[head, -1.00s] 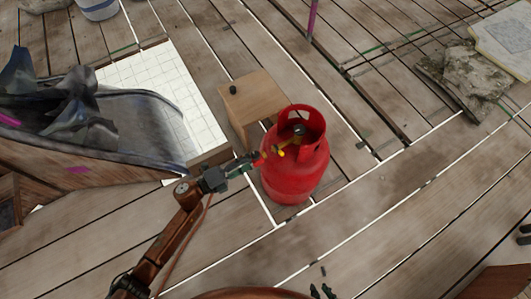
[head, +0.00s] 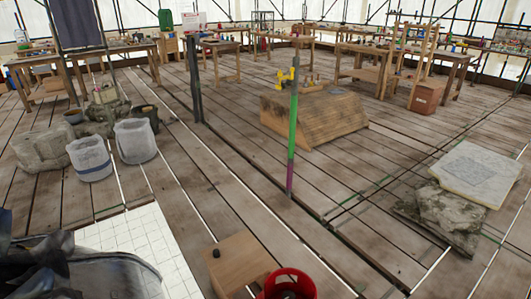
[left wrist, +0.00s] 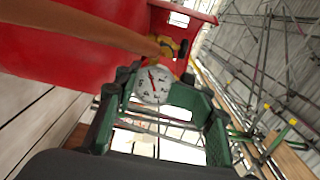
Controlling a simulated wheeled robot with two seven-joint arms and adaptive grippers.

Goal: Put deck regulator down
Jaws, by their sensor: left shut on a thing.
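The deck regulator, with a round white dial gauge (left wrist: 153,84) and a red needle, sits between the green fingers of my left gripper (left wrist: 165,88) in the left wrist view. The gripper is shut on it. A yellow fitting (left wrist: 167,46) shows just beyond the gauge. The red gas cylinder (left wrist: 70,50) fills the upper left of that view, close to the gripper. In the head view only the cylinder's red collar (head: 290,281) shows, at the bottom edge. My left gripper and the regulator are out of the head view. My right gripper is in neither view.
A small wooden block (head: 238,262) with a black knob stands beside the cylinder. A white tiled sheet (head: 135,245) lies to its left. Two buckets (head: 135,141), a post (head: 291,140) and a stone slab (head: 475,172) stand farther off. Planks between them are clear.

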